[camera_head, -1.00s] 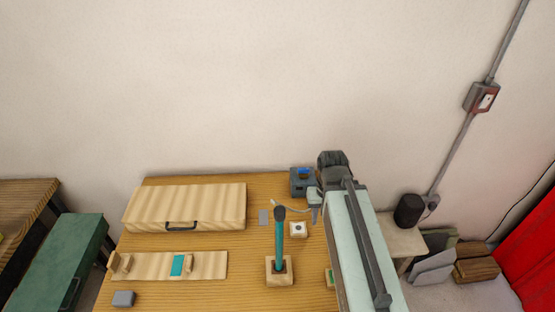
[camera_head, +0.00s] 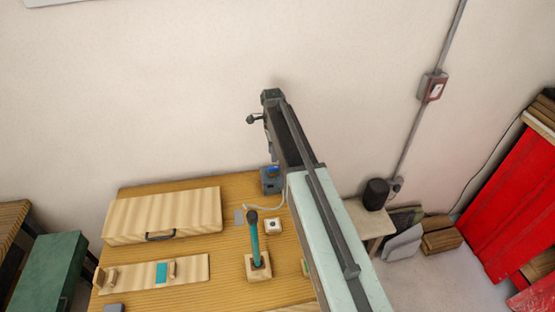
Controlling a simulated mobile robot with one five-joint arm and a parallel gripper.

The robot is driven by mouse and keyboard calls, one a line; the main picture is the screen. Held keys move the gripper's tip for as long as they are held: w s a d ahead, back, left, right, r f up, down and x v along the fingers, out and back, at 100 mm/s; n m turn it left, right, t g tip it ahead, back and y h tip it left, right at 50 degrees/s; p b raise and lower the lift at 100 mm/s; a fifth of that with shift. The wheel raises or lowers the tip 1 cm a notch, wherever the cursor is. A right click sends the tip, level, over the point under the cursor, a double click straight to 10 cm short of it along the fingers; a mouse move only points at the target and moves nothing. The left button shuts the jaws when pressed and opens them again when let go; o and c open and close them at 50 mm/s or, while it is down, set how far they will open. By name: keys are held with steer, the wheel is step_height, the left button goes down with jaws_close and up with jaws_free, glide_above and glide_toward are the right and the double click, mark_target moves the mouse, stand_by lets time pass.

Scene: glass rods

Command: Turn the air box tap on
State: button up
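A small grey box with a blue tap (camera_head: 273,170) on top, apparently the air box (camera_head: 268,187), stands at the back right corner of the wooden table. A pale hose runs from near it toward the front. My arm partly covers its right side. The tap's exact angle is too small to tell. My gripper (camera_head: 253,119) is at the far end of my raised arm, in front of the bare wall, and appears above the box in the picture, apart from it. Its fingers are too small and side-on to show whether they are open.
A closed wooden case (camera_head: 190,207) and a wooden board with a teal patch lie to the left. A black speaker-like object (camera_head: 376,194) stands on a right-hand stand.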

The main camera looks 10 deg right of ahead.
mark_target(273, 170)
steer(key=shift+w, duration=0.35)
steer(key=shift+s+f+b, duration=0.15)
steer(key=shift+f+b, duration=0.1)
steer(key=shift+b, duration=0.1)
step_height(273, 170, down, 8)
steer(key=b, duration=0.7)
steer(key=shift+r, duration=0.35)
